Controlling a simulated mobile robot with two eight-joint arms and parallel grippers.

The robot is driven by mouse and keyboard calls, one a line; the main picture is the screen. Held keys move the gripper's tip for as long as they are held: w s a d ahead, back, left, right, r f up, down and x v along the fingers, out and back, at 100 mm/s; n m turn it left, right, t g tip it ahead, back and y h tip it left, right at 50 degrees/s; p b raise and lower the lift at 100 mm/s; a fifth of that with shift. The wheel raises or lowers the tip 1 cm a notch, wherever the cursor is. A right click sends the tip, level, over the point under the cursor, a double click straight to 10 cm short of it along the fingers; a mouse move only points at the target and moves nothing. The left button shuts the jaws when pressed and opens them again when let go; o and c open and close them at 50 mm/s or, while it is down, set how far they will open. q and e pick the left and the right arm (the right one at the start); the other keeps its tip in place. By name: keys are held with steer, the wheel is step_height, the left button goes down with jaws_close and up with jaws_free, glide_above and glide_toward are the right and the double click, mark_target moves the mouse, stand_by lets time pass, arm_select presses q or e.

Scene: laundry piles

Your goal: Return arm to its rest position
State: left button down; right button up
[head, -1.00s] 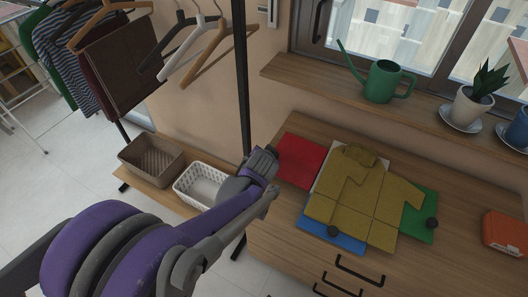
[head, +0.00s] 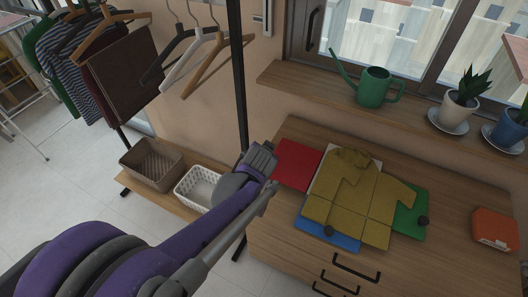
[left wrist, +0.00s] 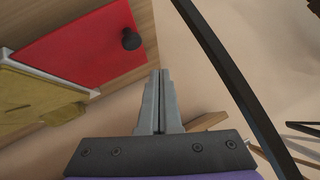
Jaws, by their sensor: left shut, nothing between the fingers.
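My left arm comes in from the lower left in the head view. Its gripper (head: 270,165) is beside the left end of the wooden dresser top, near the red panel (head: 297,163). In the left wrist view the two fingers (left wrist: 158,98) are together with nothing between them. That view also shows the red panel (left wrist: 80,45) with a dark round knob. A mustard-yellow hooded garment (head: 345,195) lies spread on the panels, clear of the gripper. My right gripper is not in view.
A green panel (head: 408,215) and a blue panel (head: 325,235) show beneath the garment. A black rack post (head: 238,75) stands close to my left gripper. A white basket (head: 197,186) and brown basket (head: 150,163) sit on the low shelf. A green watering can (head: 373,88) stands on the sill.

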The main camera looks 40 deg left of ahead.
arm_select(q)
steer(key=s+d+r+p, duration=0.1)
steer(key=s+r, duration=0.4)
steer(key=shift+s, duration=0.35)
steer(key=s+d+f+g+h+p, duration=0.1)
steer(key=s+d+h, duration=0.1)
steer(key=s+d, duration=0.3)
steer(key=s+d+m+g+h+p, duration=0.1)
steer(key=s+d, duration=0.4)
steer(key=d, duration=0.8)
steer(key=shift+s+d+f+g+h+p, duration=0.25)
steer(key=shift+f+g+h+p, duration=0.15)
steer(key=shift+h+p, duration=0.6)
